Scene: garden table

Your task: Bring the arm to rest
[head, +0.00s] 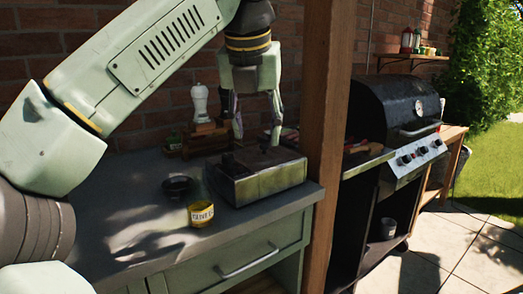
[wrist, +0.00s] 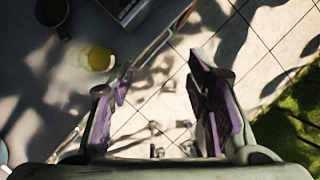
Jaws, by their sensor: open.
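My gripper (head: 257,138) hangs from my raised arm and points down, in front of the brick wall in the head view. Its fingers are spread apart with nothing between them. In the head view it overlaps a square metal box (head: 258,185) on the counter; the height between them is hard to tell. In the wrist view the purple-padded fingers of my gripper (wrist: 163,105) are apart, with sunlit paving and the counter's front edge below them.
A wooden post (head: 327,130) stands right of the counter, with a black grill (head: 395,105) beyond. Paving (head: 450,245) lies open at right.

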